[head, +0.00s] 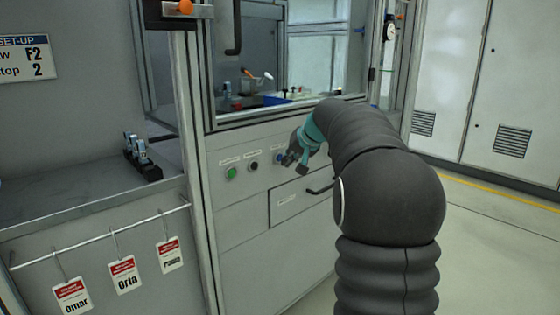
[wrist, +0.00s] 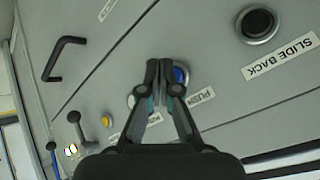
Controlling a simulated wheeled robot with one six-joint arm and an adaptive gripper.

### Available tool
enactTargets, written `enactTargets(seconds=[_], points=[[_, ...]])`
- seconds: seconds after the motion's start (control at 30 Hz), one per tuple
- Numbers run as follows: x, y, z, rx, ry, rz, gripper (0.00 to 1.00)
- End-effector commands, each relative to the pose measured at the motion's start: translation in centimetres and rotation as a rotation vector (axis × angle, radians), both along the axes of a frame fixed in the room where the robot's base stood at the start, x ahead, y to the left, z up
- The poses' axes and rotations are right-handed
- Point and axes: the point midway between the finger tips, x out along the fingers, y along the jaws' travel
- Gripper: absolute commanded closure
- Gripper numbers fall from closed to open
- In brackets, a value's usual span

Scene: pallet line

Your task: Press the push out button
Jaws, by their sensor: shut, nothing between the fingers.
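A blue button (wrist: 181,76) sits on the grey machine panel in the wrist view, partly hidden behind my fingers. In the head view my gripper (head: 287,159) is close to the panel at the blue button. Whether the fingertips touch the button cannot be told.
A black button (wrist: 258,24) is labelled "SLIDE BACK". A green button (head: 231,173) is at the panel's left. A yellow button (wrist: 106,119) and a dark drawer handle (wrist: 66,58) lie left in the wrist view. A workbench window opening is above the panel.

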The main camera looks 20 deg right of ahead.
Motion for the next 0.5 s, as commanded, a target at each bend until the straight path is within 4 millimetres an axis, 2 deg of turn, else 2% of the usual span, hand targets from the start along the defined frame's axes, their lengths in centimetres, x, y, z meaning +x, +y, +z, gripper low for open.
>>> enactTargets(seconds=[0.5], points=[[-0.68,-0.25,-0.04,0.000,-0.001,-0.001,1.00]])
